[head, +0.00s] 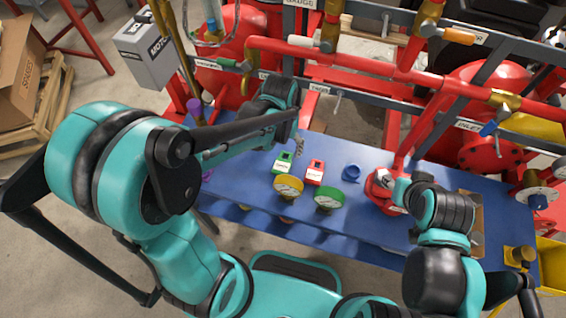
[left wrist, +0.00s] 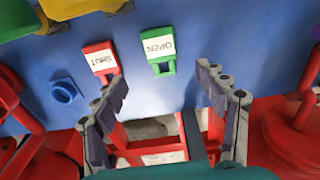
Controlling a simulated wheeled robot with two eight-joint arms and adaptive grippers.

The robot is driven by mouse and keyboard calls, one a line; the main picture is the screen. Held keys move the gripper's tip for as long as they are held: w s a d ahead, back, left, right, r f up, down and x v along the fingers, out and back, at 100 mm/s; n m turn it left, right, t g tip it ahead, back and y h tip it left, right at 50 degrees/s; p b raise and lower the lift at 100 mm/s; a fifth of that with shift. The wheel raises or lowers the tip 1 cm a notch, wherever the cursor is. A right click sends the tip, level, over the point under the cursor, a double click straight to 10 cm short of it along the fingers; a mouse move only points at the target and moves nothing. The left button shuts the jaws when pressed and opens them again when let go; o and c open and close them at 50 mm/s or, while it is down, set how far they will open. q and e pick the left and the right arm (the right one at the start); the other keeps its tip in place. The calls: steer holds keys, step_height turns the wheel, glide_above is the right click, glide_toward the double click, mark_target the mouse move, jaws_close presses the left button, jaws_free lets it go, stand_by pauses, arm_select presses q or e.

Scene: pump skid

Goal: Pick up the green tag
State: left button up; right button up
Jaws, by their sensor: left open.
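The green tag (head: 283,163) lies on the blue bench top, left of the red tag (head: 315,172). In the left wrist view the green tag (left wrist: 161,53) has a white label reading OPEN, upside down. The red tag (left wrist: 101,60) there reads SHUT. My left gripper (head: 299,147) is above the bench, just beyond the green tag in the head view. In the left wrist view its two fingers (left wrist: 163,84) are apart and empty, with the green tag ahead between their lines. My right gripper (head: 385,180) is by a red fitting at the right; its fingers cannot be made out.
Red pipes (head: 380,68) and grey rails run behind the blue bench (head: 250,168).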

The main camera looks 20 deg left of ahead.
mark_target(283, 164)
arm_select(q)
steer(key=shift+w+d+f+g, duration=0.1)
steer(key=shift+w+f+g, duration=0.05)
steer(key=shift+f, duration=0.35)
steer(key=shift+w+d+f+g, duration=0.1)
steer(key=shift+w+f+g, duration=0.05)
steer(key=shift+f, duration=0.3)
steer(key=f+b, duration=0.1)
steer(key=f, duration=0.3)
steer(key=f+b, duration=0.2)
steer(key=f, duration=0.1)
steer(key=shift+s+a+f, duration=0.15)
steer(key=shift+a+f, duration=0.05)
steer(key=shift+f, duration=0.2)
steer(key=shift+r, duration=0.1)
steer(key=c, duration=1.2)
